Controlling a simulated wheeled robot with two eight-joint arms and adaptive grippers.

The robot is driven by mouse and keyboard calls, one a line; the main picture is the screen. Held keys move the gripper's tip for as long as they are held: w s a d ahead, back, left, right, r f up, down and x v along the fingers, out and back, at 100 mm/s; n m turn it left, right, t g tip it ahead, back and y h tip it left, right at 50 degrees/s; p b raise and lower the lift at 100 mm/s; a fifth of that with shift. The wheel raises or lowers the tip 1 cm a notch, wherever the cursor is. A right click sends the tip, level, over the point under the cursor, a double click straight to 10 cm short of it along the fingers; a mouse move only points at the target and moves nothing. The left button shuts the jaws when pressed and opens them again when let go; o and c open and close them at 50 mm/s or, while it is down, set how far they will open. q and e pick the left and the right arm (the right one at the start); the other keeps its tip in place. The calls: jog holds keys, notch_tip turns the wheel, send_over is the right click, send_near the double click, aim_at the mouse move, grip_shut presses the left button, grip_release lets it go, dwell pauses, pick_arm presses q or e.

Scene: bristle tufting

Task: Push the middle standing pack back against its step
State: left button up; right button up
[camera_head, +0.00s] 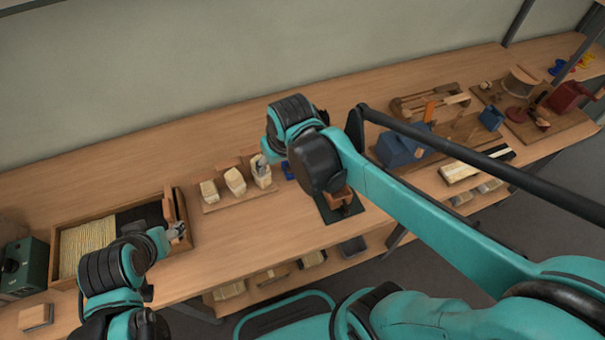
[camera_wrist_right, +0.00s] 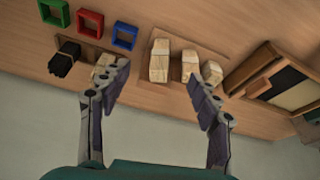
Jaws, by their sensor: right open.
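Three pale standing packs sit in a row on a wooden stepped board (camera_head: 212,205). The middle pack (camera_head: 235,181) stands between the left pack (camera_head: 209,191) and the right pack (camera_head: 261,176). In the right wrist view the middle pack (camera_wrist_right: 189,62) shows beyond one fingertip, with its lower part partly covered. My right gripper (camera_wrist_right: 157,70) is open with nothing between its fingers; whether it touches a pack cannot be told. My left gripper (camera_head: 176,232) is by the tray at the left, its jaw state unclear.
A wooden tray (camera_head: 55,240) with pale bristles is at the left. The bench behind the board is clear.

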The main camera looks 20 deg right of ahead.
jog(key=s+d+m+t, duration=0.1)
jog(key=s+d+t, duration=0.1)
jog(key=s+d, duration=0.2)
jog(key=shift+s+r, duration=0.4)
jog(key=shift+s, duration=0.65)
jog(key=shift+d, duration=0.1)
dwell(0.4)
jog(key=s+d, duration=0.1)
jog(key=s+f+m+t, duration=0.1)
jog(key=s, duration=0.1)
jog(key=shift+d+h, duration=0.3)
jog(key=shift+d, duration=0.1)
dwell(0.6)
